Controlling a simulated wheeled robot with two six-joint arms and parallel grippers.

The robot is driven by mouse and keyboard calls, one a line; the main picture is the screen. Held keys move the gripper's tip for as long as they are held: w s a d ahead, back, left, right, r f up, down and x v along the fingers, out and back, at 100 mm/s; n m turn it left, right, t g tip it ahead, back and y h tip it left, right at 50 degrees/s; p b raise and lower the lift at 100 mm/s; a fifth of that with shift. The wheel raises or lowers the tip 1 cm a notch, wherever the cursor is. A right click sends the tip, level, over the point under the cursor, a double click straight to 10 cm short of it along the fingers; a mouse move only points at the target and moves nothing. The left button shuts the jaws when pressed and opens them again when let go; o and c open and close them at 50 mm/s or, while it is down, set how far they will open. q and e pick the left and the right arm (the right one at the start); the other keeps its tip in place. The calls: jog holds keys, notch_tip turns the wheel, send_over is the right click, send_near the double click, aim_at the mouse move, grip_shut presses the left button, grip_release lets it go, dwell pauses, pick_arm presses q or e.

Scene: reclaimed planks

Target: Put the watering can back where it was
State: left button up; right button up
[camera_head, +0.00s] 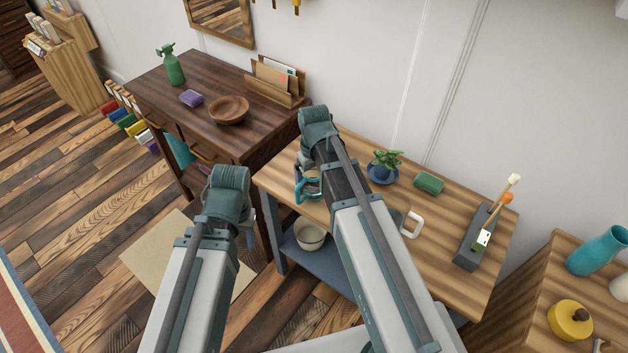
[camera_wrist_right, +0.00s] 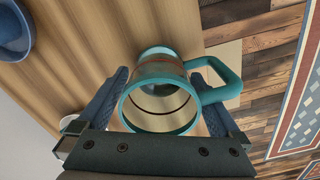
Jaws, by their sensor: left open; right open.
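A teal-rimmed vessel with a side handle (camera_wrist_right: 163,124), likely the watering can, sits on the light wooden table (camera_head: 453,225). No spout shows. In the head view the vessel (camera_head: 308,188) is at the table's left end, partly hidden by my right arm. My right gripper (camera_wrist_right: 160,80) is open, its fingers on either side of the vessel; I cannot tell whether they touch it. In the head view this gripper (camera_head: 309,172) is mostly hidden. My left gripper (camera_head: 246,236) is open, mostly hidden behind its wrist, low and left of the table.
The table also bears a potted plant (camera_head: 383,167), a green block (camera_head: 429,183), a white-handled mug (camera_head: 412,225) and a grey holder (camera_head: 472,240). A pale bowl (camera_head: 309,233) sits on the lower shelf. A dark desk (camera_head: 178,109) with a wooden bowl (camera_head: 229,110) stands at the left.

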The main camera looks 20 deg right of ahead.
notch_tip(320, 180, up, 12)
jog(key=p, duration=1.2)
jog(key=s+a+h, duration=0.1)
jog(key=s+a, duration=0.9)
jog(key=s, duration=0.4)
jog(key=shift+a+n+b, duration=0.3)
jog(key=shift+n, duration=0.1)
